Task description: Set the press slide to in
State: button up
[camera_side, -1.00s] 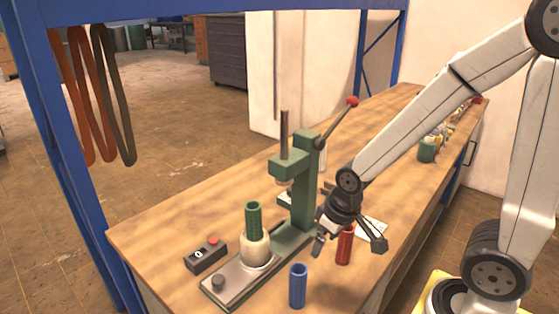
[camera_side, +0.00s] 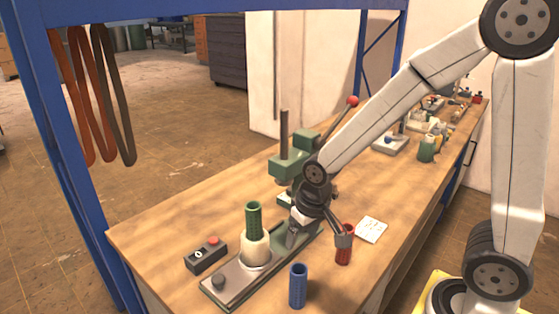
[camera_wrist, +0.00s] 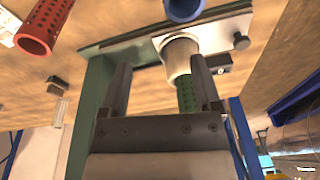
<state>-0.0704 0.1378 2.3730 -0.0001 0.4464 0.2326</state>
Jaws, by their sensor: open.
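The green press (camera_side: 288,165) stands on the bench, with my wrist in front of its column. Its metal slide plate (camera_side: 228,288) extends toward the front left, with a dark knob (camera_side: 218,281) at its outer end. On the plate, a cream cup (camera_side: 254,249) holds a green perforated tube (camera_side: 253,219) upright, out from the column. My gripper (camera_side: 318,238) is open, between the cup and the column, one finger over the plate and the other by the red tube (camera_side: 344,255). In the wrist view, the cup (camera_wrist: 178,57) shows beyond my open fingers (camera_wrist: 160,65); contact cannot be told.
A blue tube (camera_side: 298,286) stands right of the plate, near the bench front. A control box with a red button (camera_side: 206,254) sits left of the plate. The press lever (camera_side: 343,115) rises at the back. A white card (camera_side: 370,229) lies on the right.

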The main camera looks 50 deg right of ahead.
jog(key=w+a+f+m+g, duration=0.1)
jog(key=w+a+m, duration=0.2)
jog(key=w+a, duration=0.4)
jog(key=m+g, duration=0.1)
jog(key=m, duration=0.3)
send_over(218, 279)
jog(key=shift+s+d+f, duration=0.1)
jog(key=shift+d+f, duration=0.15)
jog(key=shift+f, duration=0.35)
jog(key=shift+s+d+f, duration=0.1)
jog(key=shift+d+f, duration=0.1)
jog(key=shift+f, duration=0.35)
jog(key=shift+w+a+f, duration=0.15)
jog(key=shift+w+a, duration=0.1)
jog(key=shift+a, duration=0.2)
jog(key=shift+f, duration=3.85)
jog(key=shift+c, duration=0.2)
grip_shut()
